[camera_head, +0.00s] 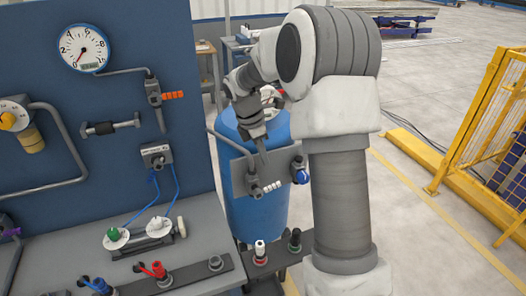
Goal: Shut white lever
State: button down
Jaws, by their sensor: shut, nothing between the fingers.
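A white ribbed lever (271,187) sticks out to the right from a small grey valve on a grey plate (283,162), in front of the blue barrel. It lies roughly level. My gripper (263,158) points down just above this lever, in front of the plate's upper part. Its fingers are shut and empty, and there appears to be a small gap between the tips and the lever. A second white handle (260,248) stands upright on the low dark rail below.
A blue knob (302,176) sits close to the lever's right. The blue panel at left carries a gauge (83,48) and an orange lever (172,95). A black-and-green handle (295,240) stands on the rail. A yellow fence (490,110) is far right.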

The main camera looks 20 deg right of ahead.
aim_at(275, 184)
jog(key=x, duration=1)
jog(key=shift+p, duration=0.35)
jog(key=shift+s+d+r+p, duration=0.1)
jog(key=shift+d+p, duration=0.05)
jog(key=shift+p, duration=0.2)
jog(key=shift+d+y+p, duration=0.1)
jog(key=shift+y+p, duration=0.2)
jog(key=shift+p, duration=0.1)
jog(key=shift+d+y+p, duration=0.1)
jog(key=shift+y+p, duration=0.2)
jog(key=shift+d+f, duration=0.3)
jog(key=shift+f, duration=0.45)
